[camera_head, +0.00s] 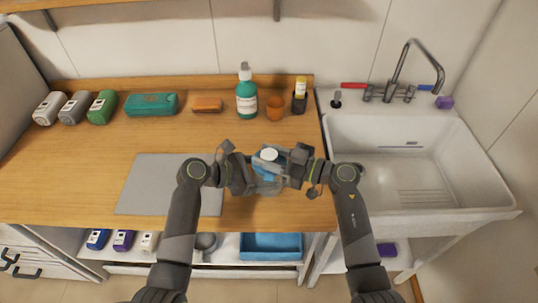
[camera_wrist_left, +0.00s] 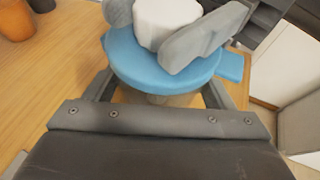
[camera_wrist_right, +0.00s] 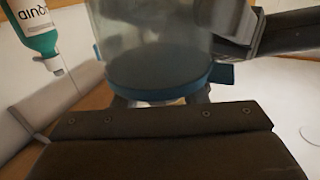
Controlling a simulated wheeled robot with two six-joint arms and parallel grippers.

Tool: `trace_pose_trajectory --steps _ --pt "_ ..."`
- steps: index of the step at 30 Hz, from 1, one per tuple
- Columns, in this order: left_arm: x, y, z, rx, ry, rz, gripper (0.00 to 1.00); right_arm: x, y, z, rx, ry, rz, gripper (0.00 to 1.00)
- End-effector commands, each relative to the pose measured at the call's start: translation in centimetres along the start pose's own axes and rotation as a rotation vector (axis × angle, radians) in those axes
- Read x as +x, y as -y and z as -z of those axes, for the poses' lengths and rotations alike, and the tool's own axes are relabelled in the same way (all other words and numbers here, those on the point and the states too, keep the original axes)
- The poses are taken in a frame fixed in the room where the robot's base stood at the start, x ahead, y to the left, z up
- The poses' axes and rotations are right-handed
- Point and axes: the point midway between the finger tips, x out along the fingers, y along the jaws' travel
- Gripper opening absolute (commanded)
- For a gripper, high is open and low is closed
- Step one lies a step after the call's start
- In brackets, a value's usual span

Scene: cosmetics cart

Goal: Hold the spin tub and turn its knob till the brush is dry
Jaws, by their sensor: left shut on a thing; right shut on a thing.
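The spin tub (camera_head: 268,186) stands upright at the counter's front edge, a clear body with a blue lid (camera_wrist_left: 150,72). A white knob (camera_wrist_left: 168,20) sits on top of the lid; it also shows in the head view (camera_head: 269,154). My left gripper (camera_head: 258,178) is shut on the tub's body below the lid. My right gripper (camera_head: 275,158) is shut on the knob, with its grey fingers on either side of it in the left wrist view. The right wrist view, upside down, shows the clear body (camera_wrist_right: 155,38). The brush cannot be made out.
A grey mat (camera_head: 150,185) lies left of the tub. A teal pump bottle (camera_head: 246,97), an orange cup (camera_head: 275,108) and a dark holder (camera_head: 299,103) stand behind it. The sink (camera_head: 500,192) is to the right. A blue tray (camera_head: 270,254) sits on the shelf below.

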Motion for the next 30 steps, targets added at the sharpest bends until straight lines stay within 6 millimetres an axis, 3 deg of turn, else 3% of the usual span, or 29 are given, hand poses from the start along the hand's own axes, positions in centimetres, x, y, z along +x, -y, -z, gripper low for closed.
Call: trace_pose_trajectory --steps 12,22,23,27,30 --pt "0.01 0.04 -0.03 0.000 0.001 0.001 0.45 0.00 0.02 -0.09 0.000 0.001 -0.255 0.16" --pt "0.00 0.04 -0.05 0.001 0.001 0.001 0.45 -0.04 -0.07 -0.08 -0.002 0.002 -0.272 0.16" --pt "0.00 0.04 -0.06 0.001 0.001 0.001 0.45 -0.04 -0.07 -0.08 -0.002 0.002 -0.272 0.41" --pt "0.00 0.03 -0.05 0.000 0.001 0.001 0.45 -0.04 -0.07 -0.06 -0.002 0.002 -0.271 0.60" --pt "0.00 0.02 -0.05 0.000 0.001 0.001 0.45 -0.03 -0.06 -0.04 -0.002 0.001 -0.270 0.61"
